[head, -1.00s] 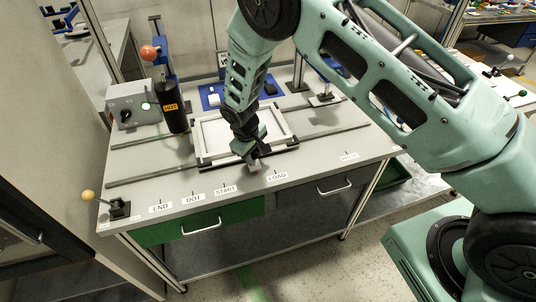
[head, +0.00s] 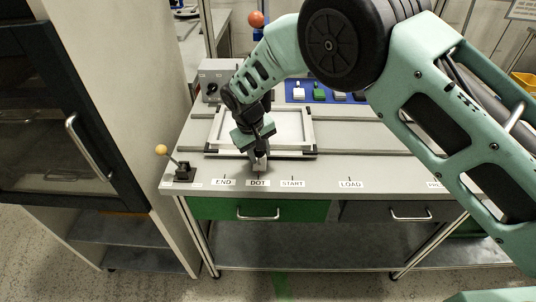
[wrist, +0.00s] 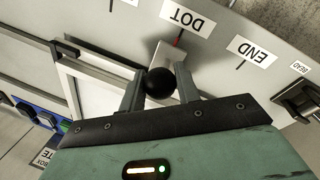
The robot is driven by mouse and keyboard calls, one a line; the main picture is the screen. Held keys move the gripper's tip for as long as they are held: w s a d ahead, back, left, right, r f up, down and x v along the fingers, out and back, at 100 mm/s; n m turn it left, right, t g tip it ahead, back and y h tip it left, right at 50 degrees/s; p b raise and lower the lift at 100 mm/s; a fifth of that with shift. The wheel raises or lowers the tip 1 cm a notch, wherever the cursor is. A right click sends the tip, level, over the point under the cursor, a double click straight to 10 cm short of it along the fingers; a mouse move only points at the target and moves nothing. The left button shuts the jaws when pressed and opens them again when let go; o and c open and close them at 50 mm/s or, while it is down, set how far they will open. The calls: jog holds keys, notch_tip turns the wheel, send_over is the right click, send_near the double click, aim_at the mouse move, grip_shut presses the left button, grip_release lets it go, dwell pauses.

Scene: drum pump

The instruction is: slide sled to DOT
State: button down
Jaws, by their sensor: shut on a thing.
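The sled (head: 220,130) is a pale rectangular frame with dark edging on the bench rails. In the head view its front edge stands behind the END, DOT and START labels. My gripper (head: 259,164) is at the sled's front edge, directly behind the DOT label (head: 258,182). In the wrist view my gripper (wrist: 159,92) is shut on the sled's round black knob (wrist: 157,80), with a finger on each side. A red mark (wrist: 178,39) shows close to the DOT label (wrist: 187,18), just beyond the knob. My arm hides part of the sled.
The END label (head: 223,182) is left of DOT; START (head: 292,183) and LOAD (head: 350,184) are right. A yellow-knobbed lever (head: 182,172) stands at the bench's front left corner. A grey control box (head: 218,75) is behind. A tall cabinet (head: 120,90) stands left of the bench.

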jog(key=shift+a, duration=0.15)
jog(key=c, duration=1.1)
grip_release()
jog(key=shift+o, duration=0.2)
jog(key=shift+r, duration=0.1)
notch_tip(320, 180, up, 17)
jog(key=s+a+b, duration=0.1)
jog(key=a+b, duration=0.1)
jog(key=b, duration=0.1)
jog(key=shift+s+a+b, duration=0.3)
jog(key=shift+s+a, duration=0.1)
